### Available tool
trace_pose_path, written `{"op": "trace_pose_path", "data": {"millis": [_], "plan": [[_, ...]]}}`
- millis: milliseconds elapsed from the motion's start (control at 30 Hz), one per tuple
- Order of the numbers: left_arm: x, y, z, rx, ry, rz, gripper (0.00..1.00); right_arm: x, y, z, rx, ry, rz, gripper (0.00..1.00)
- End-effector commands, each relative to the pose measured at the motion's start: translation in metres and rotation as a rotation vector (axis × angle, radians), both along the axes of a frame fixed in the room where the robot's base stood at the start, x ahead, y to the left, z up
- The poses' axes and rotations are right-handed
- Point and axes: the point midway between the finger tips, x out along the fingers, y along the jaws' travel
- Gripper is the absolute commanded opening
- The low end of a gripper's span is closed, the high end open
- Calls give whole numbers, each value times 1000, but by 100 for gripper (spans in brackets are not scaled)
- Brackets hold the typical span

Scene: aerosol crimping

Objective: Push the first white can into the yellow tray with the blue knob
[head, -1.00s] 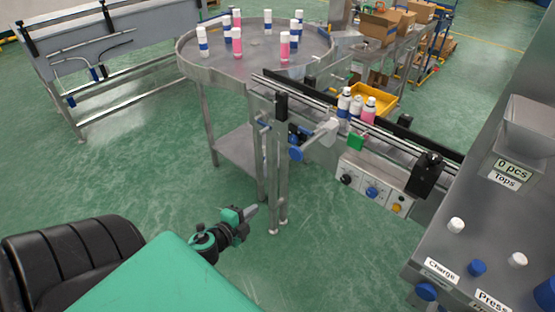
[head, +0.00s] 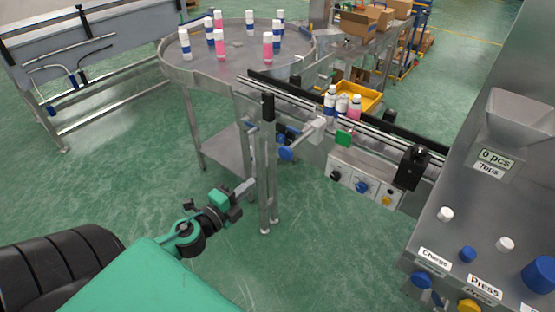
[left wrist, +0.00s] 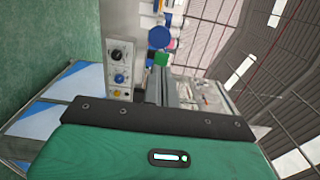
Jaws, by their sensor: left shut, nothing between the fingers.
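My left gripper (head: 247,187) is shut and empty, low in front of the conveyor by a metal leg. The blue knob (head: 286,153) sits on the near end of a pusher rod at the conveyor's side, apart from the gripper; it also shows in the left wrist view (left wrist: 159,38). On the conveyor, beyond the pusher, stand a white can with a blue band (head: 330,103), a plain white can (head: 342,104) and a pink can with a white cap (head: 355,108). The yellow tray (head: 373,101) is behind them, partly hidden. My right gripper is not in view.
A round metal table (head: 180,72) with several cans stands at the back left. A control box (head: 362,184) hangs under the conveyor. A machine panel (head: 455,230) fills the right side. Green floor left of the conveyor legs is open.

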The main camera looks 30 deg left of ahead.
Motion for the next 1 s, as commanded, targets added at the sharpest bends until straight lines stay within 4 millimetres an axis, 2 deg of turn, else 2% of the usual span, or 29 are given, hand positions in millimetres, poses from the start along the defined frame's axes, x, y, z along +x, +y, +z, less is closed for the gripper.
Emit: {"op": "trace_pose_path", "data": {"millis": [800,1000], "plan": [[103,-8,4,1,-1,2,0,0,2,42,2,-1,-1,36],[122,-9,2,1,0,1,0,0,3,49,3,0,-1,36]]}}
